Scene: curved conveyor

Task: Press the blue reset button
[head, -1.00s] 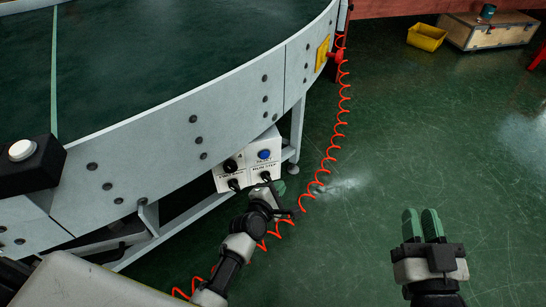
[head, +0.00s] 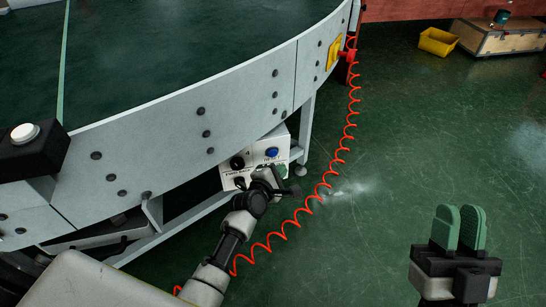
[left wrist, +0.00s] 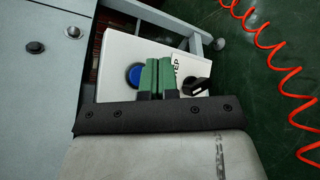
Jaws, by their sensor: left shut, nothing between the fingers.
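The blue reset button (head: 271,153) sits on the white control box (head: 240,179) under the conveyor's outer side. My left gripper (head: 281,171) is in front of the box, just below and right of the button in the head view. In the left wrist view, the blue button (left wrist: 134,75) shows just left of the green fingertips (left wrist: 158,63). These fingers are together and empty. The fingers cover part of the box face; I cannot tell whether they touch it. My right gripper (head: 459,211) is over the floor at the right, apart from the box, its fingers side by side.
A black knob (head: 237,163) is left of the button. A red coiled hose (head: 322,191) hangs to the right of the box. The curved conveyor (head: 175,130) rises above it. A yellow bin (head: 437,42) and wooden crate (head: 497,40) stand far back. The floor between is clear.

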